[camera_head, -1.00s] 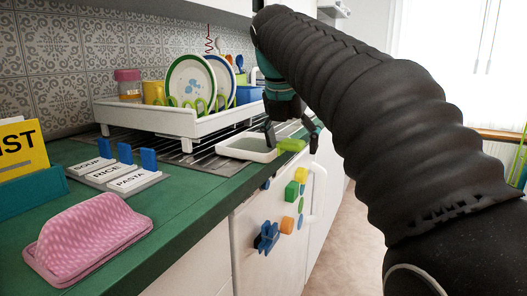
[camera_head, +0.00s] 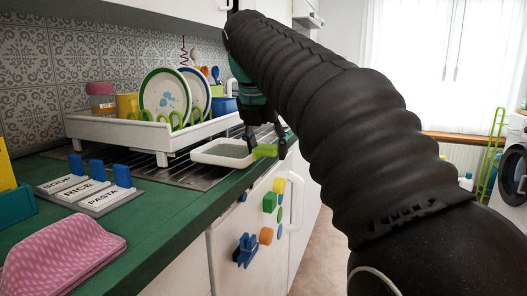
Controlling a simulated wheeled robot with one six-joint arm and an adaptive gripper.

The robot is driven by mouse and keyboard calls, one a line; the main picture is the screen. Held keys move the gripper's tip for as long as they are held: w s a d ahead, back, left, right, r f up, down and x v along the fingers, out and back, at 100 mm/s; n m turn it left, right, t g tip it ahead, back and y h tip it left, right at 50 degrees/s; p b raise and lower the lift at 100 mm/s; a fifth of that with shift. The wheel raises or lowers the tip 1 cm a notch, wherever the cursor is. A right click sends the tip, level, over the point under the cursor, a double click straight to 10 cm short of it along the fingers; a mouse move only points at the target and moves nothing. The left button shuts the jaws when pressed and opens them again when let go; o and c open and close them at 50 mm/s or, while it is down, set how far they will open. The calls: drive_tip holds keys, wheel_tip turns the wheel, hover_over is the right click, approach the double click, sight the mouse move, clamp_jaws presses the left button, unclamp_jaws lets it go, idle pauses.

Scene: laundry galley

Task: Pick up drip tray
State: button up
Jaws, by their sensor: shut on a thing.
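The drip tray (camera_head: 222,157) is a shallow white tray with a grey inside and a lime-green tab (camera_head: 264,151) on its right end. It sits at the counter's front edge, in front of the dish rack, and looks level. My gripper (camera_head: 266,149) comes down from above with its dark fingers on either side of the green tab, shut on it. I cannot tell whether the tray touches the surface under it.
A white dish rack (camera_head: 117,131) with plates and cups stands behind the tray on a ribbed metal drainer (camera_head: 177,174). Labelled blocks (camera_head: 88,190) and a pink ridged object (camera_head: 62,252) are nearer on the green counter. Magnets (camera_head: 268,203) dot the white front below.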

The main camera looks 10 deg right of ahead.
drive_tip(key=r, duration=0.2)
drive_tip(key=r+p, duration=0.1)
drive_tip(key=shift+d+r, duration=0.2)
drive_tip(key=shift+d, duration=0.1)
drive_tip(key=s+d+r+p, duration=0.2)
drive_tip(key=s+d+r, duration=0.2)
drive_tip(key=d, duration=0.6)
wheel_tip(320, 180, up, 2)
drive_tip(key=shift+s+d+r, duration=0.1)
drive_tip(key=shift+s+d, duration=0.05)
drive_tip(key=shift+s, duration=0.05)
